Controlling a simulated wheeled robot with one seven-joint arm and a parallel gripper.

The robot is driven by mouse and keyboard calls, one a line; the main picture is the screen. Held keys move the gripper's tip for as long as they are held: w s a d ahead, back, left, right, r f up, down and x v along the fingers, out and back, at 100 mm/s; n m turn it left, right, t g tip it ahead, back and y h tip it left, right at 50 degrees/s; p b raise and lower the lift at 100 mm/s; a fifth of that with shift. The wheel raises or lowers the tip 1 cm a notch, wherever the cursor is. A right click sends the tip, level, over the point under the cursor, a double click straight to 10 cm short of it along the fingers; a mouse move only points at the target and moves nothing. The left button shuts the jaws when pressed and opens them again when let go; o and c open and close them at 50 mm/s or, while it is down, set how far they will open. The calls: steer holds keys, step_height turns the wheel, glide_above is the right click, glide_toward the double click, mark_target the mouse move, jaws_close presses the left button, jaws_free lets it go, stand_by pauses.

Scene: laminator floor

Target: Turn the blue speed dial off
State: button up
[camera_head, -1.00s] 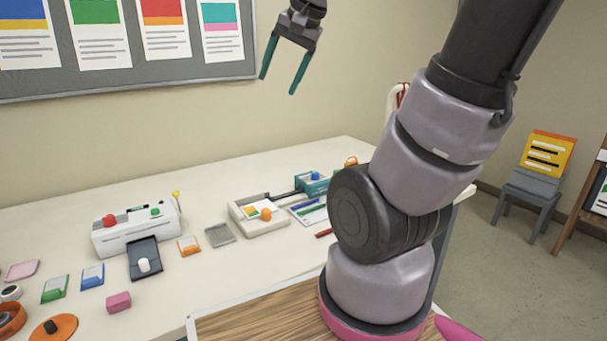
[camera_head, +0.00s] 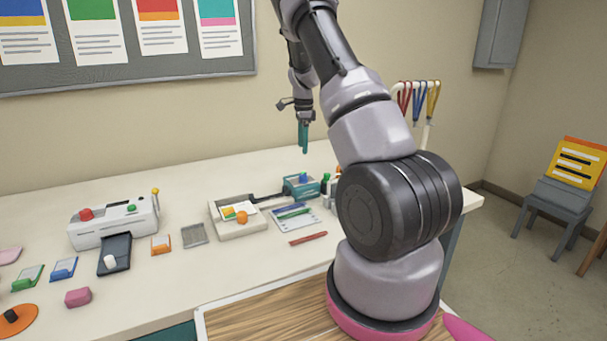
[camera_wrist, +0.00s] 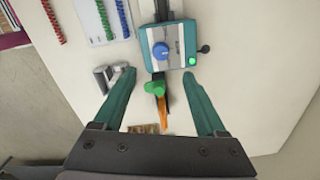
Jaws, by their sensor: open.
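The blue speed dial (camera_wrist: 161,50) sits on top of a small teal machine (camera_wrist: 186,38) with a lit green light on one corner. In the head view the teal machine (camera_head: 301,187) stands toward the back of the white table, with the blue dial (camera_head: 303,177) on top. My gripper (camera_head: 303,138) is above the machine, pointing down, open and empty. In the wrist view its two teal fingers (camera_wrist: 160,75) are spread wide, with the dial between their lines but beyond the tips. The fingers are apart from the dial.
A green-capped bottle (camera_wrist: 154,88) and a small grey item (camera_wrist: 112,75) stand close to the fingers. A white tray (camera_head: 232,231) is left of the machine. A sheet with coloured coils (camera_head: 300,222) lies in front. A white laminator (camera_head: 100,222) stands farther left.

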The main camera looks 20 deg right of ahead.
mark_target(303, 176)
step_height(303, 176, down, 12)
steer(key=shift+w+d, duration=0.15)
stand_by(0.3)
jaws_close()
stand_by(0.4)
steer(key=n, duration=1.1)
steer(key=shift+n, duration=0.3)
stand_by(0.5)
